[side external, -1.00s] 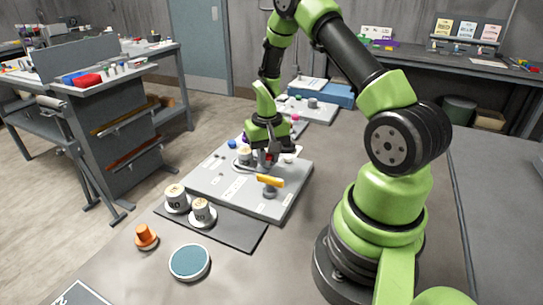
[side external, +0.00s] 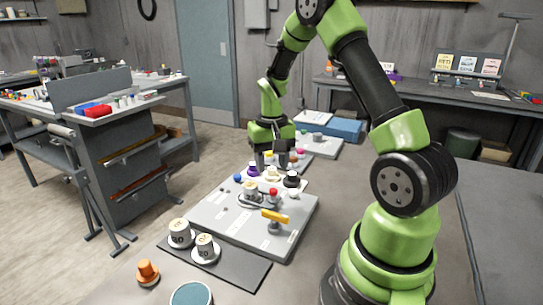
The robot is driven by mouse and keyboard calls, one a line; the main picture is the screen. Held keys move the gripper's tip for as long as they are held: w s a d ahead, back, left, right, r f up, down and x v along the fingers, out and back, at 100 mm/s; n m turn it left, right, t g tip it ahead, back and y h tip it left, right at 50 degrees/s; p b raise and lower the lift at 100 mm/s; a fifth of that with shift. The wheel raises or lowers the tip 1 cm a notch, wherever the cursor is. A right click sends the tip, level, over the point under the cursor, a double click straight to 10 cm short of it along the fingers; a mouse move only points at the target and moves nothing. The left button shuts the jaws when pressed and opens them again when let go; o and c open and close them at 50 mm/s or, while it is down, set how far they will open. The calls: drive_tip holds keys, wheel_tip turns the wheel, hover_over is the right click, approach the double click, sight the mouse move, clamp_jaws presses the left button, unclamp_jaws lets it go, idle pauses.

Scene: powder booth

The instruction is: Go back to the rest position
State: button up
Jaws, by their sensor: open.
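My gripper (side external: 271,166) is open, with its fingers pointing down and nothing seen between them. In the side view it shows over the far end of the grey board (side external: 228,226), in front of a group of small coloured knobs. It appears clear of the cup (side external: 250,189) and the red-topped piece (side external: 273,193) on the board. My arm arches up from its base at the right. The exact height of the fingertips is hard to tell.
A yellow-handled piece (side external: 275,216) stands on the board's near right part. Two labelled cups (side external: 180,233) (side external: 205,247) stand on white saucers on a dark mat (side external: 238,272). A tool cart stands left.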

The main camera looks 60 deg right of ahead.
drive_tip(key=shift+r, duration=0.95)
drive_tip(key=s+a+r+n+t, duration=0.2)
drive_tip(key=s+a+r+t, duration=0.15)
drive_tip(key=a+r, duration=0.9)
drive_tip(key=s+a+r+n+t+y, duration=0.2)
drive_tip(key=s+a+r+n+t, duration=0.1)
drive_tip(key=s+a, duration=0.4)
drive_tip(key=shift+s+a+r+t, duration=0.15)
drive_tip(key=shift+s+r+t, duration=0.35)
drive_tip(key=shift+s, duration=0.6)
